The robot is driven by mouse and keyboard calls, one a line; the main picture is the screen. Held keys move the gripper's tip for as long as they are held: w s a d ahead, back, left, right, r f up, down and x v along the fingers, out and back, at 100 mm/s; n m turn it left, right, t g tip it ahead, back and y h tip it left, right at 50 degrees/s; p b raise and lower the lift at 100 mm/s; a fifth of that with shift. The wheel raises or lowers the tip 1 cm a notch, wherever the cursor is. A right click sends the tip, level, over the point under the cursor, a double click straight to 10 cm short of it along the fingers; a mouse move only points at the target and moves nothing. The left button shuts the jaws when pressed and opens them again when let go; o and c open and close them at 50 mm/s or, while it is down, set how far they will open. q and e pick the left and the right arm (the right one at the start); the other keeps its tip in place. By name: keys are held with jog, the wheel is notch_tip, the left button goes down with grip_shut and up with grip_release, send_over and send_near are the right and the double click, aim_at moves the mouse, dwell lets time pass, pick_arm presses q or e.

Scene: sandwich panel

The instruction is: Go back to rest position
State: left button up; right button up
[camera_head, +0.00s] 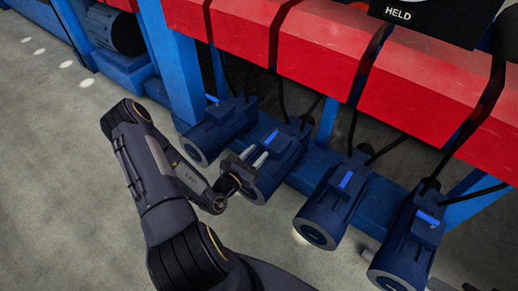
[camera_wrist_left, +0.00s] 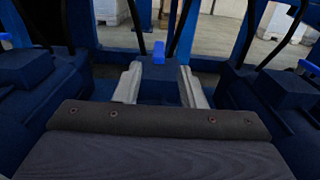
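My left gripper (camera_head: 254,156) reaches in over the second dark blue motor-like unit (camera_head: 273,162) from the left. Its two pale fingers are apart. In the left wrist view the fingers (camera_wrist_left: 160,86) stand on both sides of a dark blue block with a bright blue tab (camera_wrist_left: 159,52). Nothing is clearly gripped between them, and I cannot tell if they touch the block. At the lower right edge of the head view, small pale and dark pieces (camera_head: 440,285) show beside the right unit; they may be part of my right gripper, but I cannot be sure.
More such units with blue tabs stand in the row: one at the left (camera_head: 215,128), one to the right (camera_head: 333,200) and one at the far right (camera_head: 410,243). Red beams (camera_head: 320,45) run above, with dark cables hanging down. Bare grey floor (camera_head: 60,190) lies at the left.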

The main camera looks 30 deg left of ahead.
pick_arm(q)
jog(key=shift+r, duration=0.1)
jog(key=s+d+r+m+g+h, duration=0.3)
jog(key=d+r+m+g+h, duration=0.3)
jog(key=d+r+m+h, duration=0.85)
jog(key=s+d+r+m+g+y, duration=0.1)
jog(key=s+r+m+g+y, duration=0.2)
jog(key=s+m+g, duration=0.35)
jog(key=s+d+r+m+g+y, duration=0.1)
jog(key=s+r+m+g+y, duration=0.25)
jog(key=s+m, duration=0.6)
jog(key=s+a+m+t+y, duration=0.2)
jog(key=a+m+t+y, duration=0.1)
jog(key=a+t+y, duration=0.15)
notch_tip(320, 180, up, 27)
jog(key=a+p, duration=0.1)
jog(key=p, duration=2.5)
jog(key=shift+w+g+y, duration=0.15)
jog(key=shift+g+y, duration=0.3)
jog(key=shift+f, duration=0.1)
